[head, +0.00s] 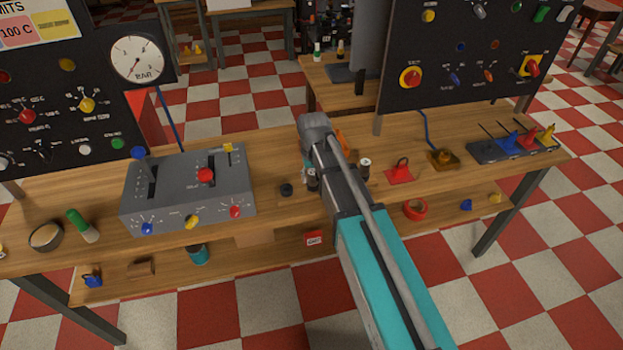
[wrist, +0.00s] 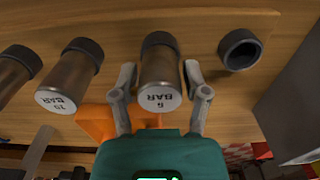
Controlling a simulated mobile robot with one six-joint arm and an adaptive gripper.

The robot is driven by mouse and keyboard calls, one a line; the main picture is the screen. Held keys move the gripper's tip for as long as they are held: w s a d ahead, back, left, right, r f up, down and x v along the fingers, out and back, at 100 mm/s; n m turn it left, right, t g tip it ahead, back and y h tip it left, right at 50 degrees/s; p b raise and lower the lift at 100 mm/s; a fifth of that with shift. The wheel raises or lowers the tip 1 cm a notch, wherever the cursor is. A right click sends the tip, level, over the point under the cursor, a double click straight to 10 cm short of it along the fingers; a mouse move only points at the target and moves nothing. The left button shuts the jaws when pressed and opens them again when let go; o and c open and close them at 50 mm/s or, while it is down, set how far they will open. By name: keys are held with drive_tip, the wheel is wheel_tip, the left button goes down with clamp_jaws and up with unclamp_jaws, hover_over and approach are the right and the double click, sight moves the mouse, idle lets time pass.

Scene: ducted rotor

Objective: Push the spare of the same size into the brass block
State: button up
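In the wrist view my gripper (wrist: 160,97) is open, with one finger on each side of a metal cylinder with a dark collar (wrist: 160,70), marked "6 BAR". Gaps show between the fingers and the cylinder. A second such cylinder (wrist: 69,76) stands to its left, its BAR number hard to read, and a third (wrist: 14,70) is cut off by the frame edge. In the head view my arm hides most of this place; one cylinder (head: 365,168) shows to its right. A brass-coloured block (head: 442,160) sits on the bench further right.
A dark hollow ring (wrist: 240,48) lies right of the marked cylinder in the wrist view. An orange object (wrist: 98,124) lies near the gripper. In the head view a grey lever console (head: 190,215) stands left, and a red piece (head: 399,174) lies right.

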sight(313, 171)
drive_tip(key=c, duration=0.6)
drive_tip(key=shift+w+r+p, duration=0.1)
drive_tip(key=shift+r+p, duration=0.6)
drive_tip(key=shift+p, duration=0.05)
idle(0.5)
drive_tip(key=shift+r+p, duration=1.65)
drive_tip(key=shift+r, duration=0.05)
